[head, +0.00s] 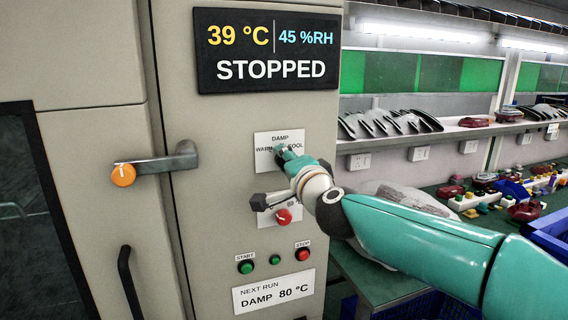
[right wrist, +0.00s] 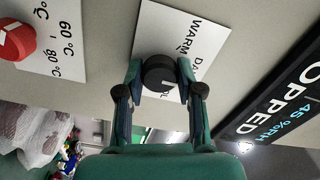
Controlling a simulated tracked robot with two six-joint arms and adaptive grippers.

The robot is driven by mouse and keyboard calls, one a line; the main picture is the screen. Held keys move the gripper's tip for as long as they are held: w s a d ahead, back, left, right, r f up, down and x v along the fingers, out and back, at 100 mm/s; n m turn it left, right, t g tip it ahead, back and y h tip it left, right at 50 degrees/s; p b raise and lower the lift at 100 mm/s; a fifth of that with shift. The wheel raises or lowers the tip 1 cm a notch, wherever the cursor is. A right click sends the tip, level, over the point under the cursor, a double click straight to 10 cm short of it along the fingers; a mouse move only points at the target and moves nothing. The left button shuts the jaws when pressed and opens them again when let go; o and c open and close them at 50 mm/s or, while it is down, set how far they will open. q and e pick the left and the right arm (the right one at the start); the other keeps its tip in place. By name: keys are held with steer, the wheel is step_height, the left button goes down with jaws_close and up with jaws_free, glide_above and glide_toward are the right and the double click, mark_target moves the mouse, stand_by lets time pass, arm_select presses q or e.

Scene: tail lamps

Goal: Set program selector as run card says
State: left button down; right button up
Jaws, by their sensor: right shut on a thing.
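The program selector is a round black knob (right wrist: 158,72) on a white plate (head: 268,138) marked DAMP, WARM and COOL. My right gripper (head: 281,151) reaches the plate from the right and covers the knob in the head view. In the right wrist view its two fingers (right wrist: 159,76) are shut on the knob from both sides. A small white mark shows near the knob's edge, but I cannot tell surely which word it points to. The run card (head: 273,291) reads NEXT RUN, DAMP 80 °C. My left gripper is not in view.
The display (head: 268,52) reads 39 °C, 45 %RH, STOPPED. Below the selector sit a red temperature knob (head: 284,216), a green start button (head: 246,267) and a red stop button (head: 303,254). A grey door handle (head: 165,162) juts out at left. Shelves with lamp parts stand at right.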

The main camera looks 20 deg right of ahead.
steer(key=shift+f, duration=0.15)
steer(key=o, duration=1.2)
steer(key=shift+d, duration=0.15)
steer(key=shift+s, duration=0.1)
steer(key=s, duration=1.1)
steer(key=shift+s+d, duration=0.15)
steer(key=shift+s, duration=0.25)
